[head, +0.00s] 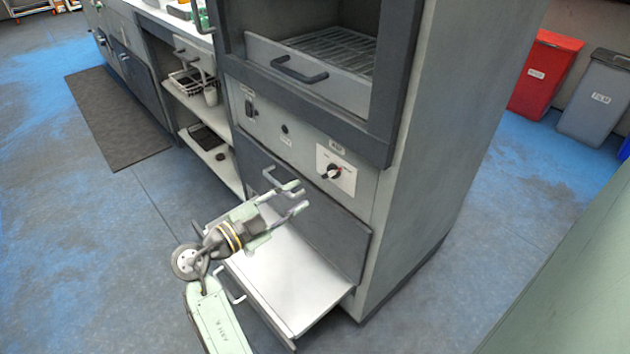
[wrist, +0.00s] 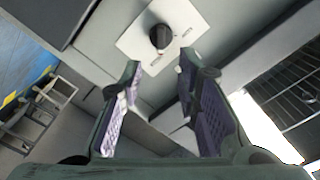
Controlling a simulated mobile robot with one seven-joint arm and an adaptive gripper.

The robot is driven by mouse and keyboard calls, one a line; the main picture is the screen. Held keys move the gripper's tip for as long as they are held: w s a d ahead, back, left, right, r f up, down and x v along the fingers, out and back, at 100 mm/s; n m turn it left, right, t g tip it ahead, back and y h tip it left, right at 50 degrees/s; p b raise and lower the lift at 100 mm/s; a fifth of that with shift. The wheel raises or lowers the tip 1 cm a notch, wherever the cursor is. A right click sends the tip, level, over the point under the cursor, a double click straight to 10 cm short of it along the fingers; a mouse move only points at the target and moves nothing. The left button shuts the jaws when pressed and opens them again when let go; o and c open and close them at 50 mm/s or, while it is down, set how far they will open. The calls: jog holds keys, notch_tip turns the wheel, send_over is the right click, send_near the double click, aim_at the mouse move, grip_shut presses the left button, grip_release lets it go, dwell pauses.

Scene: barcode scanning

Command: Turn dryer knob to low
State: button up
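The dryer (head: 425,130) is a tall grey cabinet in the middle of the head view. Its black knob (head: 333,172) sits on a white plate (head: 348,182) on the front panel. The knob also shows near the top of the wrist view (wrist: 160,38), on its white plate (wrist: 198,18). The plate's markings are too small to read. My gripper (head: 299,198) is open and empty, in front of the dryer, below and left of the knob in the head view. In the wrist view its two fingers (wrist: 160,90) are spread below the knob, apart from it.
A drawer or shelf (head: 290,275) is pulled out low on the dryer, beneath my gripper. Handles (head: 300,72) jut from the front. A switch (head: 250,108) is left of the knob. Red (head: 545,75) and grey (head: 597,100) bins stand right.

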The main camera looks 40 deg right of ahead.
aim_at(327, 176)
jog(key=d, duration=0.3)
jog(key=d+p, duration=0.1)
jog(key=d, duration=0.2)
jog(key=d+p, duration=0.1)
jog(key=d, duration=0.1)
jog(key=shift+w+d, duration=0.35)
jog(key=shift+d, duration=0.05)
jog(key=shift+c, duration=0.4)
grip_shut()
